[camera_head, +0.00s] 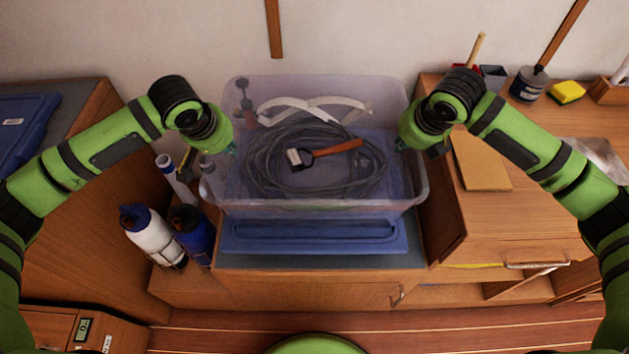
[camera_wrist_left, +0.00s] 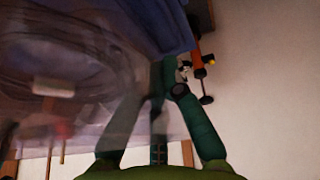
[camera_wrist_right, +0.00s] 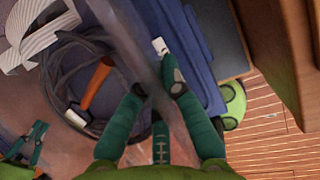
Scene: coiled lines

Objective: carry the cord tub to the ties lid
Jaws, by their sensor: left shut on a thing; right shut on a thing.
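The clear cord tub (camera_head: 320,208) is in the middle of the head view, upright, with a coil of grey cord (camera_head: 262,165), an orange-handled tool (camera_head: 335,149) and a white strap (camera_head: 290,105) inside. My left gripper (camera_head: 232,147) is shut on its left wall, and my right gripper (camera_head: 399,146) on its right wall. The tub wall passes between the fingers in the right wrist view (camera_wrist_right: 157,85). A blue lid (camera_head: 315,243) shows below the tub, partly hidden by it. Another blue lid (camera_head: 25,125) with a white label lies at the far left. I cannot read which is the ties lid.
A white bottle (camera_head: 150,238) and a dark blue bottle (camera_head: 190,232) stand left of the tub. A brown pad (camera_head: 480,162), a dark pot (camera_head: 528,84) and a yellow sponge (camera_head: 567,91) are on the right worktop (camera_head: 490,225). The wall is close behind.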

